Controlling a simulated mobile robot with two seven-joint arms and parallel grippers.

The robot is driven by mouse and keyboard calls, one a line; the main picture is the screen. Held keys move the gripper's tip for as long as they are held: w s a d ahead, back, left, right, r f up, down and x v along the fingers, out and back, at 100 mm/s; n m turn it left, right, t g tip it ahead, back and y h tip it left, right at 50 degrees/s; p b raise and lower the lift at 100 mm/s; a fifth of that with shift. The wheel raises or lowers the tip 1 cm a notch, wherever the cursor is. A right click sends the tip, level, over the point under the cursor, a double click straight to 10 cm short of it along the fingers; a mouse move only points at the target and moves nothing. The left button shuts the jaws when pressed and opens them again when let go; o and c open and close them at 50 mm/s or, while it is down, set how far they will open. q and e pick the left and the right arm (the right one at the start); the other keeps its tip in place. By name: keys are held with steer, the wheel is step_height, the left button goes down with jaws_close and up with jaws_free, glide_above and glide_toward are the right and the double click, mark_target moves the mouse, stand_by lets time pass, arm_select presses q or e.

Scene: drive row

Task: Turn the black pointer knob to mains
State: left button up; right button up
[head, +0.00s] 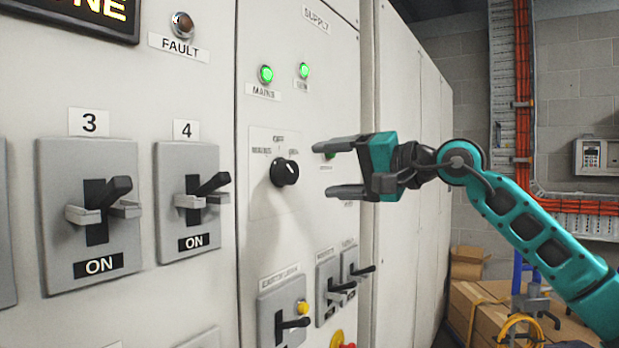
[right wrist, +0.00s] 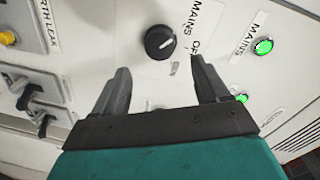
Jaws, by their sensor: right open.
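The black pointer knob (head: 284,172) is on a pale plate on the supply cabinet door, with small position labels around its top that are hard to read in the head view. In the right wrist view the knob (right wrist: 160,42) lies beyond the fingertips, with a label reading MAINS close to it. My right gripper (head: 335,168) is open and empty, to the right of the knob and apart from it. Its two fingers also show in the right wrist view (right wrist: 160,78). My left gripper is not in view.
Green lamps, one labelled MAINS (head: 266,74), glow above the knob. Breaker levers 3 (head: 97,210) and 4 (head: 203,200) are to the left. Smaller levers (head: 294,323) and a yellow button sit below. Cardboard boxes (head: 480,300) stand on the floor at right.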

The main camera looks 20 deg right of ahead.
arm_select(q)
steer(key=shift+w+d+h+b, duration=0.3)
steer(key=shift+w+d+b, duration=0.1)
arm_select(e)
steer(key=v, duration=0.6)
